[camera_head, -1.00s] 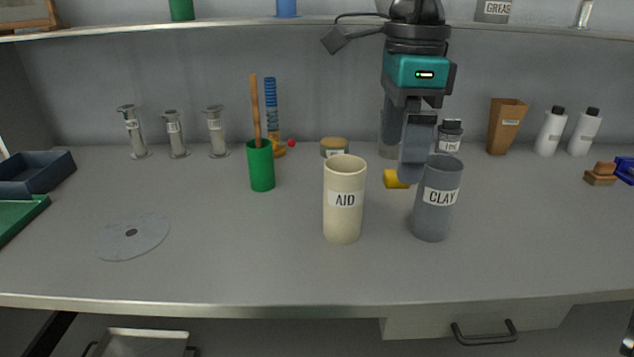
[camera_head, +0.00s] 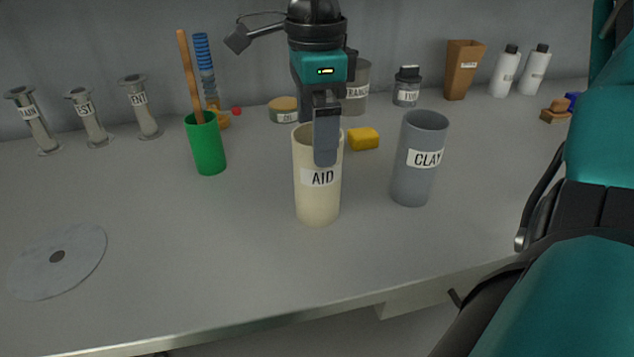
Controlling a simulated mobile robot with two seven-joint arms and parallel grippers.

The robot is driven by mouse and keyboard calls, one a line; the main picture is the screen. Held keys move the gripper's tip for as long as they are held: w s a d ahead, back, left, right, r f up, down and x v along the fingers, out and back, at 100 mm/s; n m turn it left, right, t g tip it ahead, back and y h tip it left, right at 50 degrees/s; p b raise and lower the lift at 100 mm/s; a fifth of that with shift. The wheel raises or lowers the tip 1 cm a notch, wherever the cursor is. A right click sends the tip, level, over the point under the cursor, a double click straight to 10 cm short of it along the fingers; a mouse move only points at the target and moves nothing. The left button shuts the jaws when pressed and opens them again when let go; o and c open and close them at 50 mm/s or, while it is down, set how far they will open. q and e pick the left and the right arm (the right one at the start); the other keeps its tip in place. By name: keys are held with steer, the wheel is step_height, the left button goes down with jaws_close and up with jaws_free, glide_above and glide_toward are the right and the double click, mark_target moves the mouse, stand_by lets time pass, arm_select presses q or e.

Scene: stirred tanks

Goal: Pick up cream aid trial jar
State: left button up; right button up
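The cream trial jar (camera_head: 318,200) labelled AID stands upright on the grey worktop, near the middle of the head view. My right gripper (camera_head: 326,150) comes down from above over it. One grey finger overlaps the jar's near rim and ends just above the label. The other finger is hidden behind it, so I cannot tell the opening between them or whether they touch the jar. My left gripper is not in view.
A grey CLAY jar (camera_head: 417,165) stands close to the right, with a yellow block (camera_head: 363,139) behind. A flat grey disc (camera_head: 80,245) lies at front left. The worktop (camera_head: 220,260) before the jar is clear.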

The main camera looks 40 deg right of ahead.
mark_target(318, 176)
steer(key=f, duration=0.5)
steer(key=shift+w+d+f, duration=0.1)
steer(key=shift+d+f, duration=0.1)
steer(key=shift+d, duration=0.1)
steer(key=shift+c, duration=0.5)
steer(key=c, duration=1.3)
steer(key=shift+o, duration=0.2)
steer(key=shift+r, duration=0.15)
